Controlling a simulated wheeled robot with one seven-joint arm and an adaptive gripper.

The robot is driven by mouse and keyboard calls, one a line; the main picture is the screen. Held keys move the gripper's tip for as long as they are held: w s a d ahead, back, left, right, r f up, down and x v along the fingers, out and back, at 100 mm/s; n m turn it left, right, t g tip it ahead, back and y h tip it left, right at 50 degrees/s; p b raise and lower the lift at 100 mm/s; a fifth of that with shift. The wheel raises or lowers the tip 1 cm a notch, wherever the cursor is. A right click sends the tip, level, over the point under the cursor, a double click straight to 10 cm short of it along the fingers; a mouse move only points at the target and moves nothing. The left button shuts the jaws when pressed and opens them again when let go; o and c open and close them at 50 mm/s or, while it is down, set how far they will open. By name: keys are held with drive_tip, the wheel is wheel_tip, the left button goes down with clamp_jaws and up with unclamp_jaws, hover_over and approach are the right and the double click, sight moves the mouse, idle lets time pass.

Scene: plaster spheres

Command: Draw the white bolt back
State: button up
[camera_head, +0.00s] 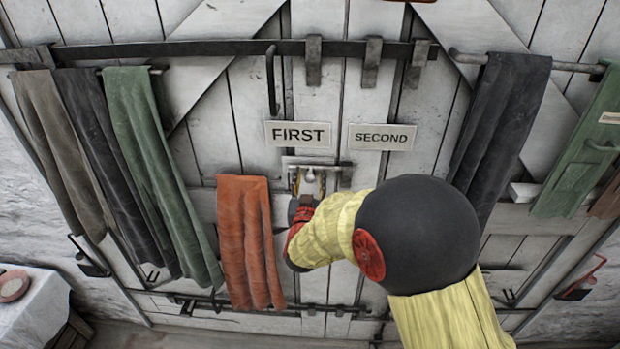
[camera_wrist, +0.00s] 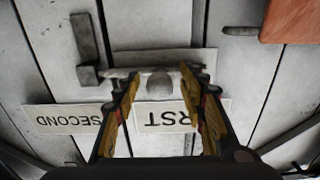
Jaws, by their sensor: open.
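A pale bolt (camera_head: 314,161) lies across the white plank door just below the FIRST sign (camera_head: 298,134). In the wrist view, which is upside down, its bar (camera_wrist: 142,73) runs crosswise and its round pale knob (camera_wrist: 159,87) stands out toward the camera. My gripper (camera_head: 308,180) is at the bolt, with its orange-and-black fingers open. In the wrist view my gripper (camera_wrist: 160,77) has one finger on each side of the knob. I cannot tell whether either finger touches it. My arm hides part of the door below the bolt in the head view.
The SECOND sign (camera_head: 382,137) is right of FIRST. A dark iron bar (camera_head: 230,48) with brackets crosses the door above. An orange cloth (camera_head: 247,240) hangs close left of my gripper; green (camera_head: 160,150) and dark cloths hang farther out. A white-covered table (camera_head: 38,305) is at lower left.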

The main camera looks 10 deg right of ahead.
drive_tip(key=shift+w, duration=0.1)
drive_tip(key=shift+c, duration=0.9)
clamp_jaws()
